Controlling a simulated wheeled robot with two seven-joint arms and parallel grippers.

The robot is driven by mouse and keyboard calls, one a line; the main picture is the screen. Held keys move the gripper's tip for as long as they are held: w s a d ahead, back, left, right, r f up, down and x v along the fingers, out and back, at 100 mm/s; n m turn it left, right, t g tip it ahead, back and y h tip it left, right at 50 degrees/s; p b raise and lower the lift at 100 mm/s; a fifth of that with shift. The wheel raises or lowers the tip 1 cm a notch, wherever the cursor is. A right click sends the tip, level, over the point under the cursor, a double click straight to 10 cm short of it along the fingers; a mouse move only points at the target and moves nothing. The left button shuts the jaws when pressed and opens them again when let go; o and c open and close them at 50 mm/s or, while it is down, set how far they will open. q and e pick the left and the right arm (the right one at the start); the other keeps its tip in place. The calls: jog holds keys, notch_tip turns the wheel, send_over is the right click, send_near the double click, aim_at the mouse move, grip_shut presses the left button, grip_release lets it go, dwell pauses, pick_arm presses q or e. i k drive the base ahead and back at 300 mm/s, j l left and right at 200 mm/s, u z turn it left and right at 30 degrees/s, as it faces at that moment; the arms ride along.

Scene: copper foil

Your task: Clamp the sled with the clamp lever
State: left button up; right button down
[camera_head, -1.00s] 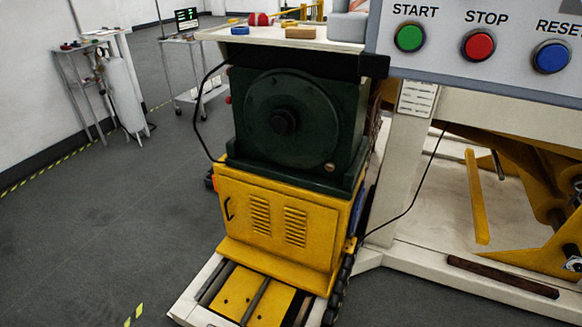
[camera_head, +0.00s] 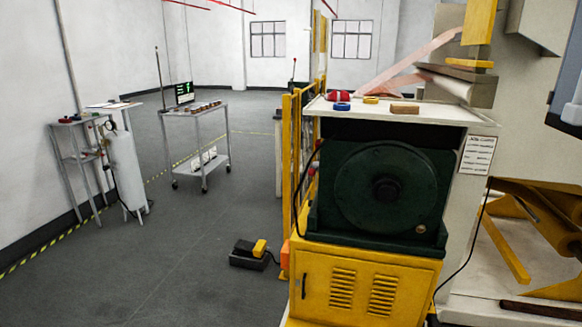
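I cannot make out a sled or a clamp lever in the head view. The machine shows a dark green motor housing (camera_head: 345,205) with a round cover, on a yellow cabinet (camera_head: 330,268) with vents. Above it, a white worktop (camera_head: 450,113) carries a red item (camera_head: 340,97), a blue ring (camera_head: 341,107), a yellow ring (camera_head: 371,100) and a tan block (camera_head: 405,108). Copper-coloured foil (camera_head: 410,62) slopes up to the machine's upper right part. Neither of my grippers is in view.
A yellow guard rail (camera_head: 291,170) stands left of the machine. A black and yellow foot pedal (camera_head: 250,254) lies on the floor. A wheeled cart (camera_head: 203,111) with a screen and a gas cylinder (camera_head: 126,170) stand further left. The grey floor between them is clear.

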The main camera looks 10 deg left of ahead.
aim_at(312, 172)
jog(key=i+j+z, duration=0.15)
jog(key=j, duration=0.55)
jog(key=i+j+z, duration=0.1)
jog(key=j, duration=0.6)
jog(key=i+j+z, duration=0.15)
jog(key=j, duration=0.55)
jog(key=i+j, duration=0.1)
jog(key=j, duration=0.15)
jog(key=i+j+z, duration=0.1)
jog(key=i+j, duration=0.05)
jog(key=j, duration=0.05)
